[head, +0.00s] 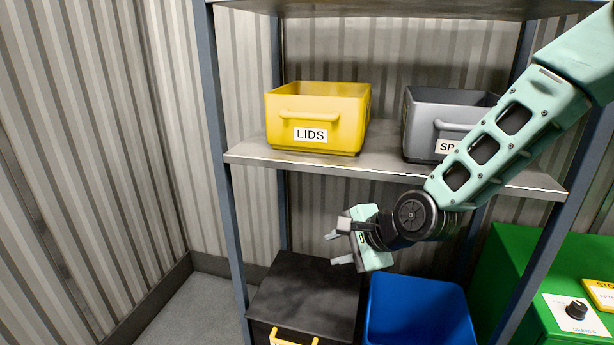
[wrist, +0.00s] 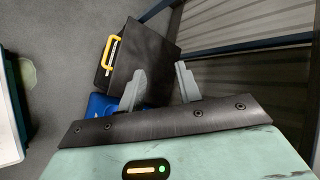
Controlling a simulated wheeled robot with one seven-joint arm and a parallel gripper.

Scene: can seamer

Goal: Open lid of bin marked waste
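A black bin (head: 308,288) with a flat black lid stands on the floor under the shelf, left of the blue bin. A yellow handle (head: 290,338) is on its front, cut by the picture's lower edge, with lettering too cropped to read. In the wrist view the closed lid (wrist: 150,58) lies beyond my fingers, with the yellow handle (wrist: 107,52) on its left side beside a small pale label. My gripper (head: 336,249) is above the black bin, below the shelf board, pointing left. Its fingers (wrist: 160,84) are apart with nothing between them.
A shelf board (head: 250,155) above my gripper carries a yellow LIDS bin (head: 318,120) and a grey bin (head: 425,110). A blue bin (head: 420,310) is right of the black bin. Blue-grey posts (head: 222,180) frame the rack. A green machine (head: 520,280) stands at right.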

